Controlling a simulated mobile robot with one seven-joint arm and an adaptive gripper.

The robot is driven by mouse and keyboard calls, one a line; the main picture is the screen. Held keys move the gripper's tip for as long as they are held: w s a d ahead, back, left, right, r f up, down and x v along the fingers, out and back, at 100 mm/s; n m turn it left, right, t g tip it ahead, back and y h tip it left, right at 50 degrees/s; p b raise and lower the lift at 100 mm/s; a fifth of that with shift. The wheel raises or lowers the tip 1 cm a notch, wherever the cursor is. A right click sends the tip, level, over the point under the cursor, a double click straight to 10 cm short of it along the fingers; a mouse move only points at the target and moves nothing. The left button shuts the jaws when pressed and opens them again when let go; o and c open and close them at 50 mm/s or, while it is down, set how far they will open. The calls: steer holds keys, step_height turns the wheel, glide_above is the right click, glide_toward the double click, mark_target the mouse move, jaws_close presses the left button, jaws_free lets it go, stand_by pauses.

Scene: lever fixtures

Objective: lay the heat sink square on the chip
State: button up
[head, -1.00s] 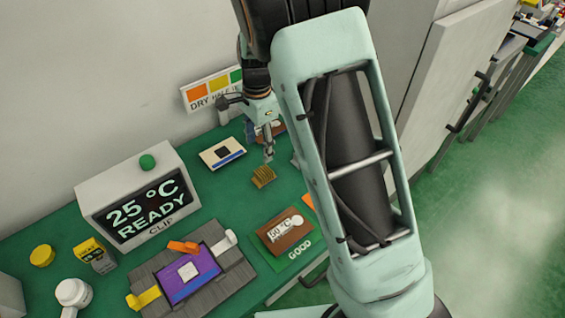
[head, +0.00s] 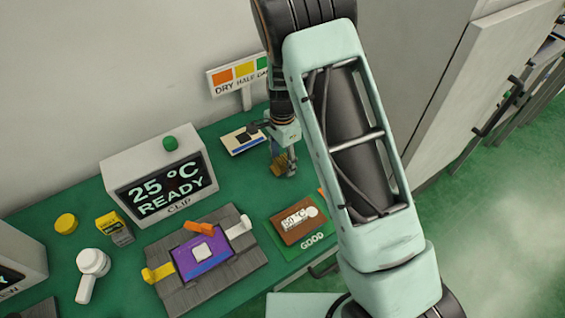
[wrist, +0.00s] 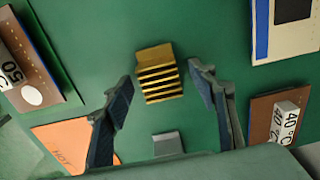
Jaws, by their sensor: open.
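The gold finned heat sink (wrist: 160,74) lies on the green table. In the wrist view it sits between and just beyond my open, empty gripper fingers (wrist: 165,100), with a gap on each side. In the head view my gripper (head: 288,165) is low at the heat sink (head: 280,163) and partly covers it. The pale square chip (head: 202,250) is in the middle of a purple board (head: 190,268) on a grey slatted fixture (head: 165,290). A yellow lever (head: 158,273), an orange lever (head: 198,229) and a white lever (head: 240,226) stand around the board.
A display box (head: 150,175) reading 25 °C READY stands behind the fixture. A brown 50 °C board (head: 290,232) lies on the GOOD mat (head: 312,243). An orange HOT card (wrist: 72,145) and a 40 °C board (wrist: 262,112) flank my gripper. A white-headed tool (head: 92,262) lies left.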

steer(key=shift+f, duration=0.35)
steer(key=shift+c, duration=0.3)
steer(key=c, duration=1.2)
steer(key=shift+r, duration=0.1)
